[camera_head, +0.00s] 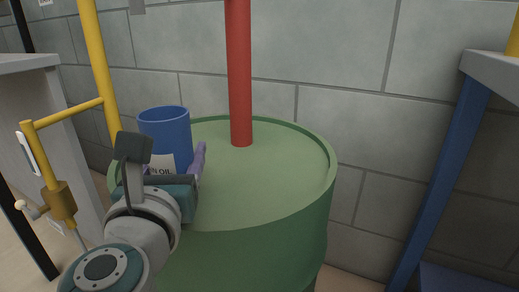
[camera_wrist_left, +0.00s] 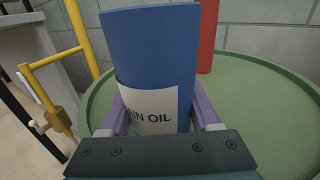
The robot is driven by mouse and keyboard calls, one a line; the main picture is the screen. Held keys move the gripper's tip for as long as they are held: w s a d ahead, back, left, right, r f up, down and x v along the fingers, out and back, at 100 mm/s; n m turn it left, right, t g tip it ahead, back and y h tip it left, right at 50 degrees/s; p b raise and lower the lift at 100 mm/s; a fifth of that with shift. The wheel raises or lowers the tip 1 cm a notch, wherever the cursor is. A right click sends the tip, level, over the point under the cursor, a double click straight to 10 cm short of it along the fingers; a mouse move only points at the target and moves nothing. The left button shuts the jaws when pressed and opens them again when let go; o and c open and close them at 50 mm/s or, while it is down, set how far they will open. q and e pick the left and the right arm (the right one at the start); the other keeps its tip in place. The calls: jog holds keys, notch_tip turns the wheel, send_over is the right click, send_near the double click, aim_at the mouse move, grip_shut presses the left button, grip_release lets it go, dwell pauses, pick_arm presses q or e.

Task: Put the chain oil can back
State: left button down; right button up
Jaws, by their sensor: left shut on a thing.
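The chain oil can is a blue cylinder (camera_head: 166,127) with a white label, over the left part of the green drum top (camera_head: 265,170). In the left wrist view the can (camera_wrist_left: 155,55) fills the middle, and its label reads "IN OIL". My left gripper (camera_head: 176,160) is shut on the can, with its purple fingers on either side; they also show in the left wrist view (camera_wrist_left: 160,115). The can looks upright. Its base is hidden, so I cannot tell whether it touches the drum top. My right gripper is not in view.
A red pole (camera_head: 240,75) rises from the drum top behind and right of the can. A yellow pipe frame (camera_head: 98,65) stands close on the left. A grey cabinet (camera_head: 60,130) is further left. The right part of the drum top is clear.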

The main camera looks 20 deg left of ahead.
pick_arm(q)
jog(key=shift+f, duration=0.1)
jog(key=shift+c, duration=0.6)
grip_release()
